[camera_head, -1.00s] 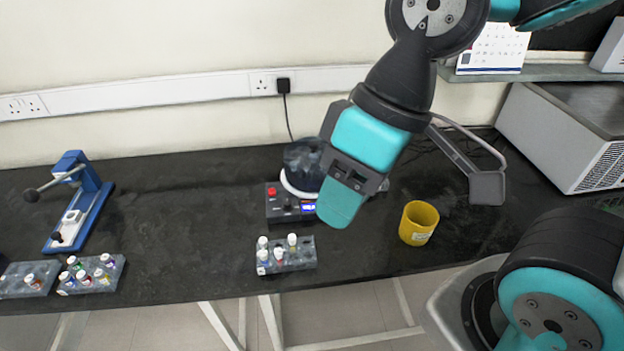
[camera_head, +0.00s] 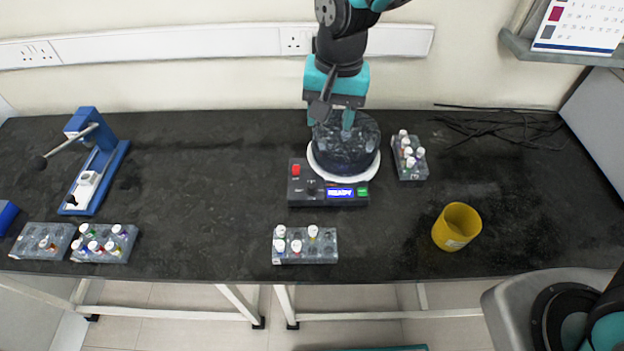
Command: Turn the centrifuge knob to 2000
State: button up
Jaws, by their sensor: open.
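The centrifuge (camera_head: 342,163) stands at the middle of the black bench, with a dark round top on a white ring. Its front panel (camera_head: 328,196) has a red button (camera_head: 296,170) at left, a small dark knob (camera_head: 311,187), a lit blue display (camera_head: 341,193) that looks to read READY, and a green button (camera_head: 363,192). The knob's pointer is too small to read. My gripper (camera_head: 331,119) points down over the back of the centrifuge's dark top, behind the knob. Its two teal fingers are apart with nothing seen between them. Whether they touch the top, I cannot tell.
A vial rack (camera_head: 306,252) stands in front of the centrifuge, and another rack (camera_head: 410,160) to its right. A yellow cup (camera_head: 457,227) stands at front right. A blue lever press (camera_head: 96,165) and more racks (camera_head: 104,247) are at left. Bench between press and centrifuge is clear.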

jog(key=m, duration=0.2)
send_over(311, 185)
notch_tip(311, 185, down, 6)
jog(key=shift+h, duration=0.4)
notch_tip(311, 185, down, 17)
jog(key=p, duration=0.4)
jog(key=c, duration=0.9)
